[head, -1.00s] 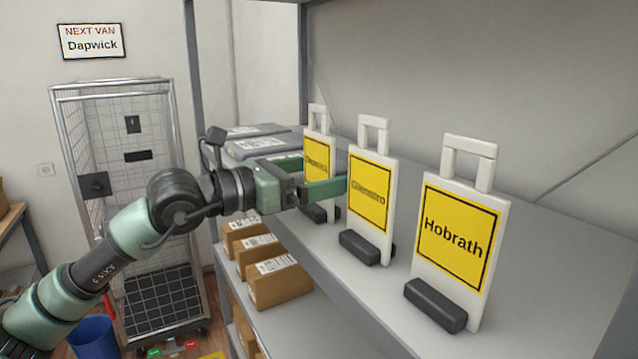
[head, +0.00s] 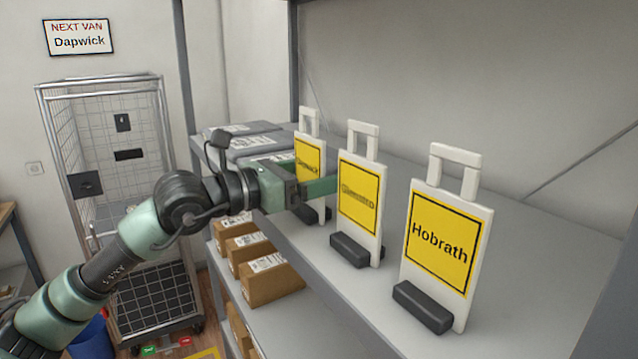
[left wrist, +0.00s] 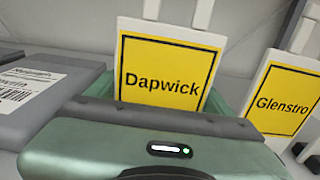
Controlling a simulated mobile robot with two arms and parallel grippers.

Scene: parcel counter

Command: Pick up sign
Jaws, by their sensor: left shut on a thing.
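Three white signs with yellow faces, handle loops and dark feet stand in a row on the grey shelf (head: 500,310). The Dapwick sign (head: 309,150) is farthest, the Glenstro sign (head: 358,200) is in the middle and the Hobrath sign (head: 442,240) is nearest. My left gripper (head: 316,187) is shut on the Dapwick sign, across its lower part; the sign looks upright. The left wrist view shows the Dapwick face (left wrist: 165,75) straight ahead and the Glenstro sign (left wrist: 285,102) to the right. The hand hides the Dapwick sign's lower part there. My right gripper is not in view.
Grey labelled parcels (head: 248,143) lie on the shelf beyond the Dapwick sign. Brown boxes (head: 268,283) sit on a lower shelf. A wire cage trolley (head: 100,95) stands at left, below a wall board (head: 80,37) reading "NEXT VAN Dapwick". A blue bin (head: 92,342) is at bottom left.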

